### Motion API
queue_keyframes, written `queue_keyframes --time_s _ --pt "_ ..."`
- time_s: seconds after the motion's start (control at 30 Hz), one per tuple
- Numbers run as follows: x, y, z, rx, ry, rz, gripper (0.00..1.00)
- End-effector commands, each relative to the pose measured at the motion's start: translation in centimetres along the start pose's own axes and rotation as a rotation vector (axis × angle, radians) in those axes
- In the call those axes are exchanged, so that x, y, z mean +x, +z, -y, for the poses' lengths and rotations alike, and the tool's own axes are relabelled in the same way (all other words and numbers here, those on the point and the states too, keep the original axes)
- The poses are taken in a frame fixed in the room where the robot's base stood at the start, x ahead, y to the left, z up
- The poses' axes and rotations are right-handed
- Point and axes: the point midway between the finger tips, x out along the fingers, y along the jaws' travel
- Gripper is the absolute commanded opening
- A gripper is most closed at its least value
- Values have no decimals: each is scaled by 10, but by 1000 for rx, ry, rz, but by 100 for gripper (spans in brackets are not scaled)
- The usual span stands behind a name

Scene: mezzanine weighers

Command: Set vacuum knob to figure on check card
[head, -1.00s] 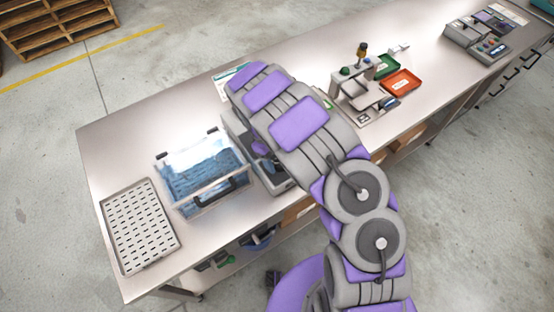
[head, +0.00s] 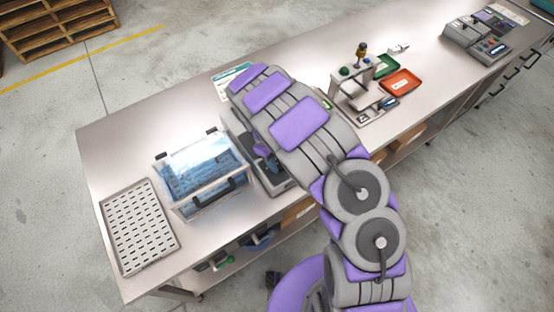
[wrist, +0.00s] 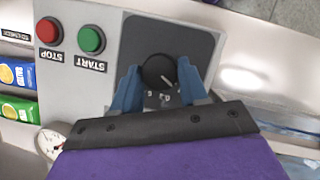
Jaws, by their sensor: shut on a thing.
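In the wrist view a round black knob (wrist: 158,72) with a pale pointer line sits on a dark square plate on the grey machine panel (wrist: 112,13). My gripper (wrist: 160,84) has its two blue fingers on either side of the knob and is shut on it. The dial figures below the knob are partly covered and too small to read surely. In the head view my arm hides most of the machine (head: 270,178). A white and green card (head: 232,82) lies behind it, partly hidden, and its figure cannot be read.
A red STOP button (wrist: 47,31) and a green START button (wrist: 91,40) sit beside the knob plate. A round gauge (wrist: 50,141) is near. A clear bin of blue packs (head: 203,178) and a slotted tray (head: 139,228) stand left on the bench.

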Motion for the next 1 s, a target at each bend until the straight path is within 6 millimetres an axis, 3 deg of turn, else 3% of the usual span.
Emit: queue_keyframes --time_s 0.37,1.0 --pt "0 0 -1 71 -30 -2 13" --pt "1 1 -3 504 -210 -1 13"
